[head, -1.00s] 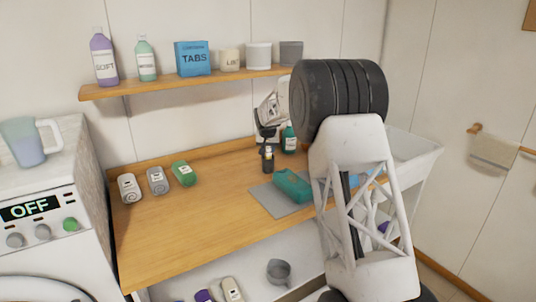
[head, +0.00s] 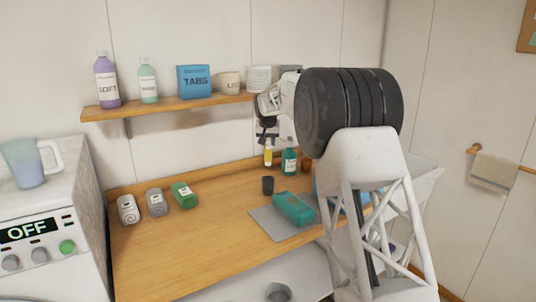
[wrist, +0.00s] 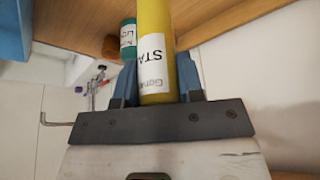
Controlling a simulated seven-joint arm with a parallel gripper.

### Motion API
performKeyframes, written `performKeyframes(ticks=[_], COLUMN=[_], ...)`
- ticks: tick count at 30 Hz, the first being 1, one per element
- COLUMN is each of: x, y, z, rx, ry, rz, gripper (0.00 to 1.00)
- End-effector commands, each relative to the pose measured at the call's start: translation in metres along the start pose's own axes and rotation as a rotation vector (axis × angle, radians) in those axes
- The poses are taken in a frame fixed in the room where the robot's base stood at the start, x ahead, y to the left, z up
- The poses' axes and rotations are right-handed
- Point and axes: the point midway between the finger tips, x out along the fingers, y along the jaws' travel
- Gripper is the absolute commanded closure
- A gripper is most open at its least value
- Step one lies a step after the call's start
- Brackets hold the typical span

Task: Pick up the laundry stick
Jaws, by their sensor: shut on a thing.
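The laundry stick (head: 268,156) is a slim yellow cylinder with a white label. It hangs from my gripper (head: 268,138) above the back of the wooden worktop. In the wrist view the stick (wrist: 155,30) is between the two blue fingers of my gripper (wrist: 158,80), which are shut on it. Its label reads "STA", and part of the text is hidden.
A teal bottle (head: 289,162) stands close right of the stick, with a brown item (head: 305,160) beside it. A teal pack (head: 294,208) lies on a grey mat (head: 270,226). A wooden shelf (head: 170,108) runs above.

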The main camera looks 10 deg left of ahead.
Motion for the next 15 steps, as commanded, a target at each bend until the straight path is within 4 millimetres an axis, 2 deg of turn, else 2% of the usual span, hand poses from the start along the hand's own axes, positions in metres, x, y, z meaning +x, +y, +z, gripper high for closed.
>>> performKeyframes(ticks=[6,15], x=[-0.029,-0.041], y=[0.0,0.0], z=[-0.013,-0.017], rx=[0.0,-0.001], ry=[0.002,0.0], rz=[0.0,0.0], gripper=[0.89,0.89])
